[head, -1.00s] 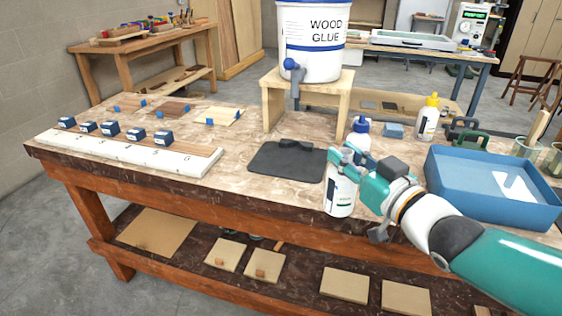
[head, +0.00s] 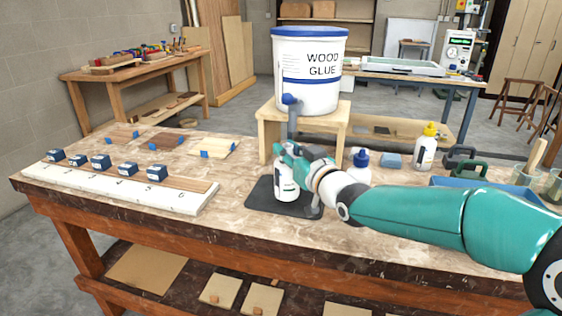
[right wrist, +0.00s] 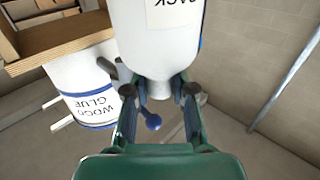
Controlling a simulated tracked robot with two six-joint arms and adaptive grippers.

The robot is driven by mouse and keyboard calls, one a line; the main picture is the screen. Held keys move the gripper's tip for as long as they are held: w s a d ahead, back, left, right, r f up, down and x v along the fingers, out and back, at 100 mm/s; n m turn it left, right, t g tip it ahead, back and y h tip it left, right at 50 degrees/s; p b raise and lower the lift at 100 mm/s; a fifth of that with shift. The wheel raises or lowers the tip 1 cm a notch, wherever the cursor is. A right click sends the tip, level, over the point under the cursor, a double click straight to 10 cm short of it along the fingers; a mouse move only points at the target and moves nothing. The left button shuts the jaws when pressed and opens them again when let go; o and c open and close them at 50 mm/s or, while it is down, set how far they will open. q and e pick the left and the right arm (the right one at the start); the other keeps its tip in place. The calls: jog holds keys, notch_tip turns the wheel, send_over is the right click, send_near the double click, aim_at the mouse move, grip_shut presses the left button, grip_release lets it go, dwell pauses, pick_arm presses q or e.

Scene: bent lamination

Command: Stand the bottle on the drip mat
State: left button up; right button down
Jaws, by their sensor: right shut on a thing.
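My right gripper (head: 284,155) is shut on the white bottle (head: 286,185), around its upper part. The bottle stands about upright over the dark drip mat (head: 262,197), below the spigot of the wood glue bucket. I cannot tell whether its base touches the mat. In the right wrist view the bottle (right wrist: 158,45) shows upside down with a printed label, its narrow end between the fingers of my gripper (right wrist: 162,95). My left gripper is out of view.
The wood glue bucket (head: 308,75) stands on a wooden stand (head: 268,132) behind the mat. A blue-capped bottle (head: 361,161) and a yellow-capped bottle (head: 426,150) stand to the right. Blue clamped blocks on a white board (head: 110,190) lie at left.

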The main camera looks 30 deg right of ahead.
jog(key=shift+w+r, duration=0.1)
jog(key=shift+w, duration=0.4)
jog(key=shift+w+f, duration=0.2)
jog(key=shift+f, duration=1.6)
jog(key=shift+b, duration=0.3)
jog(key=shift+f, duration=0.15)
jog(key=c, duration=1)
grip_release()
